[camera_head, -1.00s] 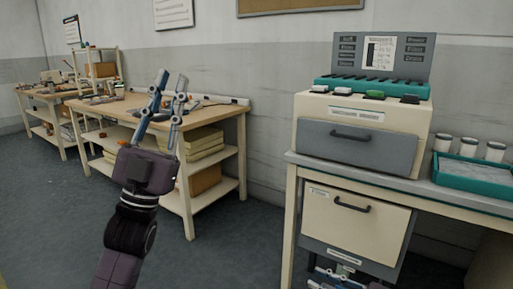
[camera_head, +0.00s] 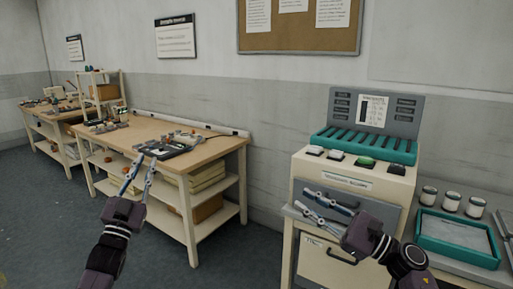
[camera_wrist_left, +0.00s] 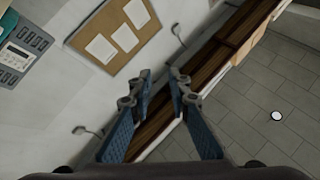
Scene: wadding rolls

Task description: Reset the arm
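My left gripper (camera_head: 144,159) is open and empty, its two blue-grey fingers pointing up in front of the wooden workbench in the head view. The left wrist view (camera_wrist_left: 162,75) shows its fingers apart with nothing between them. My right gripper (camera_head: 301,197) comes in from the lower right of the head view. Its fingers are spread and empty, pointing left in front of the grey drawer front of the cream machine (camera_head: 352,180). Whether they touch the machine cannot be told.
A wooden workbench (camera_head: 215,155) with a shelf stands behind my left gripper, carrying a dark device (camera_head: 182,146). A teal tray (camera_head: 458,252) and several white-bodied jars (camera_head: 451,202) stand on the right counter. The cream machine has several coloured buttons. Open floor (camera_head: 225,255) lies between the benches.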

